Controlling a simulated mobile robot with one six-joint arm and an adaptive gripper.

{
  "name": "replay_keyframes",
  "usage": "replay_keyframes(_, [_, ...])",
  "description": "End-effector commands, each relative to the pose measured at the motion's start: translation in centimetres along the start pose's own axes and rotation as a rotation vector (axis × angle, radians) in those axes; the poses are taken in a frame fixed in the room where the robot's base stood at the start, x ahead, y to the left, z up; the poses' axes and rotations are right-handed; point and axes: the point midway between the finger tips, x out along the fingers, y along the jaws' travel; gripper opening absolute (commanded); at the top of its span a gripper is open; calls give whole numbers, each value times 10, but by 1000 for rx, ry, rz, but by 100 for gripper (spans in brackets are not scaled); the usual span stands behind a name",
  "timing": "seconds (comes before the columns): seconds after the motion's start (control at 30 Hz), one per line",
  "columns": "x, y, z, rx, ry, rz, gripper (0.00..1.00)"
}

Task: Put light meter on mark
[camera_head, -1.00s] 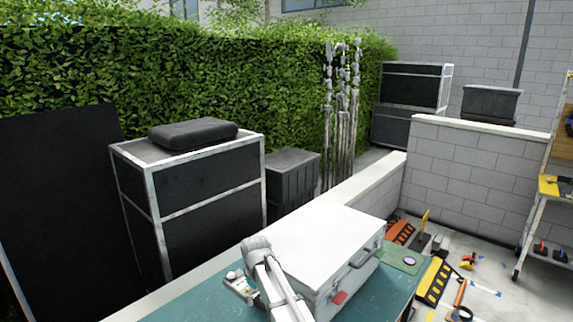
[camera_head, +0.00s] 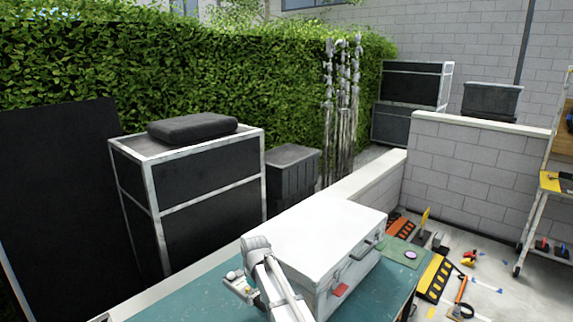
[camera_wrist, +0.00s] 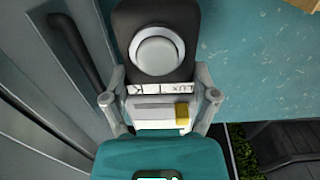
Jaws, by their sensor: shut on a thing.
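The light meter (camera_wrist: 153,50) shows in the wrist view, with a dark head, a round white dome and an upside-down LUX label. My gripper (camera_wrist: 159,101) is shut on it, one finger on each side of its pale middle near a small yellow block. A teal part with a lit display fills the bottom of that view. I cannot tell whether it belongs to the meter. A lilac disc, possibly the mark (camera_head: 411,255), lies on a green mat (camera_head: 396,247) beyond the case.
The white case (camera_head: 312,240) stands on the teal table (camera_head: 200,292). Its side and dark handle (camera_wrist: 74,50) are close left of the gripper in the wrist view. Teal table surface is bare to the right. Loose gear lies on the floor right of the table.

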Motion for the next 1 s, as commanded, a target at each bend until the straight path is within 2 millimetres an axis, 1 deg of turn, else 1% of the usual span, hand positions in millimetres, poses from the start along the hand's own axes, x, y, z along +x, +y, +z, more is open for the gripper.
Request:
replay_keyframes(0.03, [11,0,0,0,0,0,16])
replay_keyframes(0.13, [18,0,0,0,0,0,16])
replay_keyframes(0.3, [22,0,0,0,0,0,16])
replay_keyframes(0.77, [21,0,0,0,0,0,16])
replay_keyframes(0.87, [18,0,0,0,0,0,16])
replay_keyframes(1.0, [8,0,0,0,0,0,16])
